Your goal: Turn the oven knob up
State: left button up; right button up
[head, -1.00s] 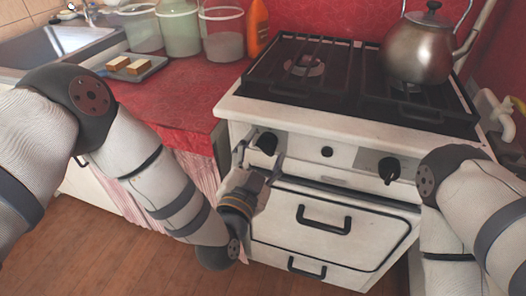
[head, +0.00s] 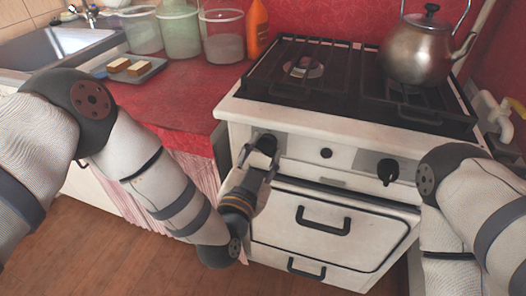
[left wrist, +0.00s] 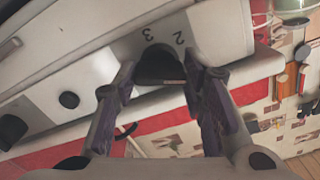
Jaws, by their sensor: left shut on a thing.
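The white oven has a black left knob, which shows in the left wrist view (left wrist: 160,66) beside the printed digits 2 and 3. A black right knob (head: 387,171) sits farther right on the same front panel. My left gripper (head: 264,150) is at the left knob, and in the left wrist view its fingers (left wrist: 160,72) stand on either side of it, shut on it. In the head view the gripper partly hides this knob. My right arm shows at the right edge, but its gripper is out of view.
A steel kettle (head: 417,52) stands on the black hob grates (head: 318,84). A red counter (head: 185,95) left of the oven holds clear containers (head: 222,38), an orange bottle (head: 257,30) and a tray (head: 153,70). The oven door handle (head: 322,224) sticks out below the panel.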

pick_arm(q)
jog(key=n, duration=0.2)
jog(key=shift+r+n, duration=0.1)
jog(key=shift+n, duration=0.2)
jog(key=n+p, duration=0.1)
jog(key=n, duration=0.2)
jog(key=shift+n, duration=0.3)
jog(key=n, duration=0.3)
jog(key=shift+n, duration=0.3)
jog(key=n, duration=0.2)
jog(key=shift+n, duration=0.3)
jog(key=shift+f+n+b, duration=0.2)
jog(key=shift+n+b, duration=0.35)
jog(key=shift+n, duration=4.45)
